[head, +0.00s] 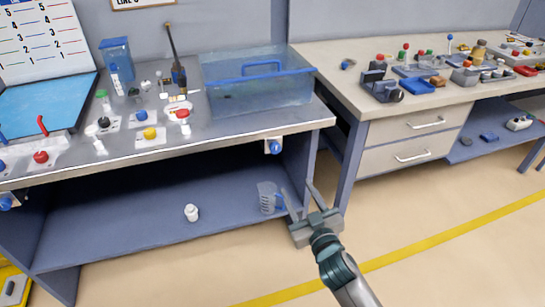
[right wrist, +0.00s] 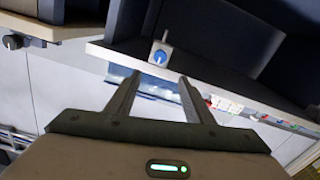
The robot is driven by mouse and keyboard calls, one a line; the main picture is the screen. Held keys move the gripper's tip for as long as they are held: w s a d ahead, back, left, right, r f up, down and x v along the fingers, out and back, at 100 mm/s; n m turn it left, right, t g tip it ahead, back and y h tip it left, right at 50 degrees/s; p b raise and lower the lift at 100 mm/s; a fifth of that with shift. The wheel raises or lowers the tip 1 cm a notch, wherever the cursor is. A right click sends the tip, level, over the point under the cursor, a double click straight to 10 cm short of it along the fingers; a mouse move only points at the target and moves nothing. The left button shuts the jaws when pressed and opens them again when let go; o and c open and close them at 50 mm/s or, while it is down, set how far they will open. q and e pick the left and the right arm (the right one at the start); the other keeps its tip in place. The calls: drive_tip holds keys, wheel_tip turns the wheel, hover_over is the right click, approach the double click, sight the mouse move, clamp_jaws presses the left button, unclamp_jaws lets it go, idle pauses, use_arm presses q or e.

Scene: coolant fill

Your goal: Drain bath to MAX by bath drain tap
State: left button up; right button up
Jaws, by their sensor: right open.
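The bath (head: 258,108) is a clear bluish tank with a blue handle-like bar, standing at the right end of the left bench. Its level and any MAX mark are too small to read. A tap with a round blue knob (head: 275,147) sits under the bench's front edge, below the bath. A blue-knobbed tap (right wrist: 159,56) also shows in the right wrist view, just beyond my fingertips. My right gripper (head: 297,188) is open and empty, below and slightly right of the tap, apart from it. Its spread fingers (right wrist: 160,76) point toward the tap. My left gripper is out of view.
A clear measuring jug (head: 267,198) stands on the lower shelf close to my right gripper. Another blue knob (head: 6,202) is at the bench's left end. A drawer cabinet (head: 408,140) stands to the right. The floor in front is clear.

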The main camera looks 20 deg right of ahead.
sight(276, 150)
drive_tip(key=shift+w, duration=0.1)
drive_tip(key=w, duration=0.5)
drive_tip(key=w+p, duration=0.1)
drive_tip(key=w, duration=1.1)
drive_tip(key=shift+a, duration=0.3)
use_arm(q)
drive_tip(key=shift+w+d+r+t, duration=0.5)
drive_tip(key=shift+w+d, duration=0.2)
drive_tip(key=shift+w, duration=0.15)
use_arm(e)
drive_tip(key=shift+w, duration=0.1)
drive_tip(key=shift+c, duration=0.9)
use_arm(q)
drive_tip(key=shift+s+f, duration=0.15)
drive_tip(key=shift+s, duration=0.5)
use_arm(e)
drive_tip(key=c, duration=0.9)
